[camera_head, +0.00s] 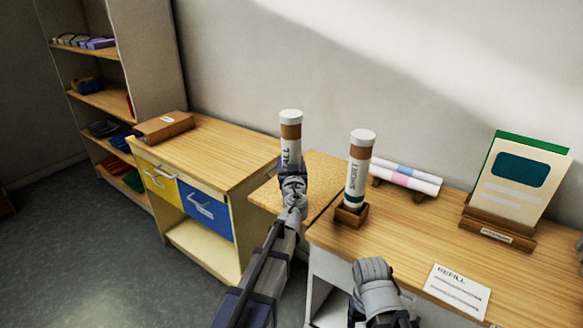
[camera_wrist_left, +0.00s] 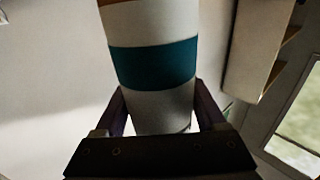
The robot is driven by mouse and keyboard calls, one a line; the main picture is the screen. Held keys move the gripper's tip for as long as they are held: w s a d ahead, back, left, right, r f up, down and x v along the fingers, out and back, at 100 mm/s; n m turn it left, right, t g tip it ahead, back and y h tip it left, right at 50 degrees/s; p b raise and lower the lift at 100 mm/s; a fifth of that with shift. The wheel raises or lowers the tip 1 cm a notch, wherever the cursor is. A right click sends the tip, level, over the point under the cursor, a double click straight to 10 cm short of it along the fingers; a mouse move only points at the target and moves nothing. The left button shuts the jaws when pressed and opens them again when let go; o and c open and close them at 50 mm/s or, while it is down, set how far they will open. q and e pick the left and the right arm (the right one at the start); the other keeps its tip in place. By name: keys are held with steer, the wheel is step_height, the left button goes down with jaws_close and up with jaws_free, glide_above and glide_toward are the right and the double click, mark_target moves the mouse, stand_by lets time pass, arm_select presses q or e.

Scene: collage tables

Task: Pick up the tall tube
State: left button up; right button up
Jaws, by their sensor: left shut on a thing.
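The tall tube (camera_head: 291,133), white and brown with a white cap and a label ending in "ALL", stands upright in the head view. My left gripper (camera_head: 292,188) is shut around its lower part and hides its bottom there. In the left wrist view the tube (camera_wrist_left: 155,65) shows a teal band and a white end between my two fingers (camera_wrist_left: 160,120). A similar tube marked "SHORT" (camera_head: 358,170) stands to its right in a small wooden holder (camera_head: 351,215). My right arm shows at the bottom of the head view; its fingers cannot be made out.
The right table (camera_head: 400,232) holds rolled sheets (camera_head: 405,177), a card in a wooden stand (camera_head: 498,232) and a "REFILL" sheet (camera_head: 458,291). A left cabinet (camera_head: 215,150) with yellow and blue drawers carries a brown box (camera_head: 163,127). Shelves (camera_head: 105,98) stand far left.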

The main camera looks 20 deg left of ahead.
arm_select(q)
steer(key=shift+r, duration=0.15)
step_height(320, 180, up, 10)
steer(key=p, duration=1)
